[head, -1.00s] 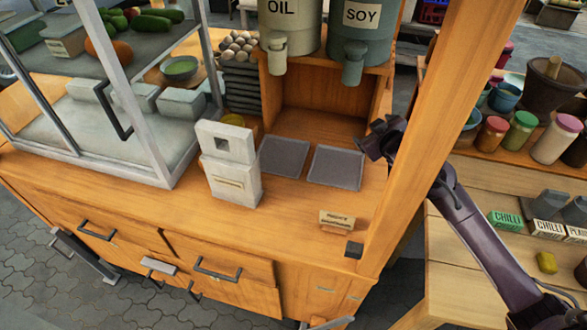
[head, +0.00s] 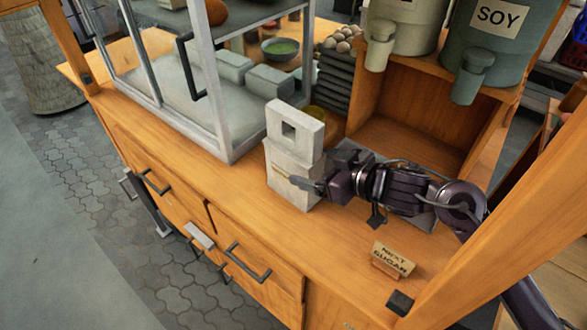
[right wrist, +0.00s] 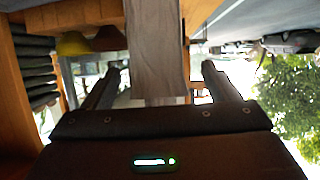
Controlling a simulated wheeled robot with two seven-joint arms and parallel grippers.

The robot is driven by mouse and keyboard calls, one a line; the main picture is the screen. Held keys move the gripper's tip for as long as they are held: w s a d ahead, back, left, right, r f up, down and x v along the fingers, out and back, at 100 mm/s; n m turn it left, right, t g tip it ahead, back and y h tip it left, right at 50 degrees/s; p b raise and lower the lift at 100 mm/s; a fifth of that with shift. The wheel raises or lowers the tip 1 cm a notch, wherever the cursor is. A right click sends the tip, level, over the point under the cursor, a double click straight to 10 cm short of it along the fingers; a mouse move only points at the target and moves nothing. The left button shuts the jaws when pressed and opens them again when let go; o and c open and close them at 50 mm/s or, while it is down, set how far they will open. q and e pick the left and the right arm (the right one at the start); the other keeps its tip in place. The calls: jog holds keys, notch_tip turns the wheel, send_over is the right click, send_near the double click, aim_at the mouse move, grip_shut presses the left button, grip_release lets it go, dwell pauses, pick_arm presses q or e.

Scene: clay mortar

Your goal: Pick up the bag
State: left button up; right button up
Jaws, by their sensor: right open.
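The pale, boxy bag (head: 290,172) stands upright on the wooden counter, with a square hole in its upper part. My right gripper (head: 316,176) is at the bag's right side, roughly level with its body. One finger shows across the front of the bag; the other is hidden in the head view. In the right wrist view my open right gripper (right wrist: 162,80) has a finger on each side of the greyish bag (right wrist: 157,45). I cannot tell whether either finger touches it. My left gripper is not in view.
A glass display case (head: 225,110) stands left of the bag. Oil and soy dispensers (head: 492,50) stand on a wooden shelf behind. A small sign (head: 392,260) sits near the counter's front edge, and a wooden post (head: 510,215) rises at the right.

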jog(key=x, duration=0.5)
jog(key=shift+d+f, duration=0.1)
jog(key=shift+d, duration=0.05)
jog(key=c, duration=1.4)
jog(key=shift+o, duration=0.2)
notch_tip(320, 180, up, 20)
jog(key=p, duration=0.3)
